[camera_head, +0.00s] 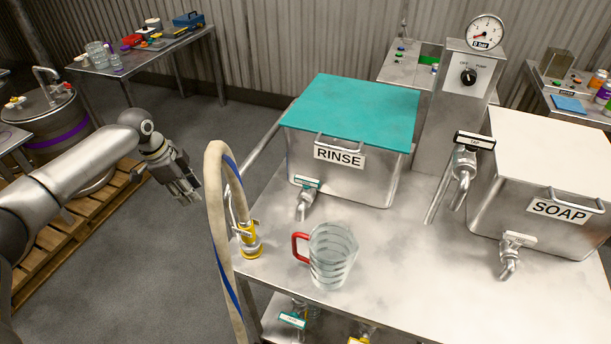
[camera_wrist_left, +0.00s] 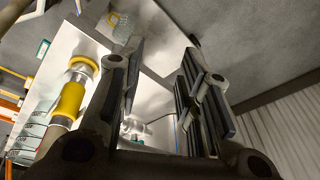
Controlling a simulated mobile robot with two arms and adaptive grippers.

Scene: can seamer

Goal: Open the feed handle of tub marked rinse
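The tub marked RINSE (camera_head: 335,175) has a teal lid and stands on the steel table. A tap with a teal handle (camera_head: 307,183) is at its lower front left. A second teal-tagged handle (camera_head: 292,320) sits on pipework below the table's front edge; its lettering is too small to read. My left gripper (camera_head: 188,193) is left of the table, over the floor, apart from both handles. In the left wrist view its fingers (camera_wrist_left: 162,55) are spread with nothing between them. My right gripper is out of view.
A beige hose (camera_head: 217,190) with a yellow coupling (camera_head: 250,240) rises between my left gripper and the tub. A glass jug with a red handle (camera_head: 332,257) stands in front of the tub. The SOAP tub (camera_head: 540,190) and gauge column (camera_head: 465,85) are to the right.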

